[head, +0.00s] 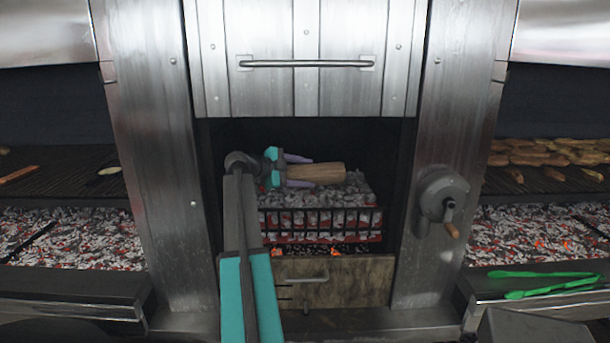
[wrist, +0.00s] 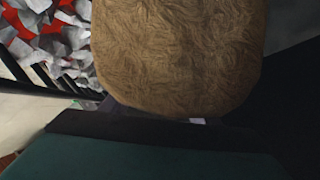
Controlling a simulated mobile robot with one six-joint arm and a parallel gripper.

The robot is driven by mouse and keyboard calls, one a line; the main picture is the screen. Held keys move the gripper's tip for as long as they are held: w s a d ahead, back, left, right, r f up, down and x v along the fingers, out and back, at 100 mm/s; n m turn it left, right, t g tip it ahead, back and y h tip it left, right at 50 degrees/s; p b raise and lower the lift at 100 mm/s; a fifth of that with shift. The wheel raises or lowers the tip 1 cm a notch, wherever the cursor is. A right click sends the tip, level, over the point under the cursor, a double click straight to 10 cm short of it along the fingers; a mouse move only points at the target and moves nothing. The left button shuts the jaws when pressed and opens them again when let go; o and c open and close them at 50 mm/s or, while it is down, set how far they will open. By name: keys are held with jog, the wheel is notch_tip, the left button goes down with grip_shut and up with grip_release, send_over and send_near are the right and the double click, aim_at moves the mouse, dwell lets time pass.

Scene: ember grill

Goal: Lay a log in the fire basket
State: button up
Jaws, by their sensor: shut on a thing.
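A light brown log (head: 318,173) lies sideways between the fingers of my gripper (head: 300,172) in the head view. My gripper is shut on the log, inside the firebox opening. The log is over the fire basket (head: 320,222), a dark barred basket full of grey and red embers. I cannot tell whether the log touches the embers. In the wrist view the log (wrist: 180,55) fills the upper middle, and embers and dark bars of the basket (wrist: 35,75) show at the left. The fingertips are mostly hidden there.
A raised steel door (head: 305,90) with a bar handle hangs above the opening. A crank wheel (head: 440,195) is on the right post. A drawer (head: 335,280) sits below the basket. Grills with embers flank both sides, and green tongs (head: 545,283) lie on the right ledge.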

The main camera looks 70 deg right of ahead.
jog(key=shift+w+d+f+b, duration=0.2)
jog(key=shift+d+f+b, duration=0.35)
jog(key=shift+f+b, duration=0.3)
jog(key=shift+w+d+f+b, duration=0.2)
jog(key=shift+d+f+b, duration=0.45)
jog(key=shift+b, duration=0.4)
jog(key=shift+w+d+f+b, duration=0.2)
jog(key=shift+d+f+b, duration=0.3)
jog(key=shift+f+b, duration=0.4)
jog(key=shift+r, duration=0.1)
jog(key=o, duration=1.8)
jog(key=shift+a, duration=0.1)
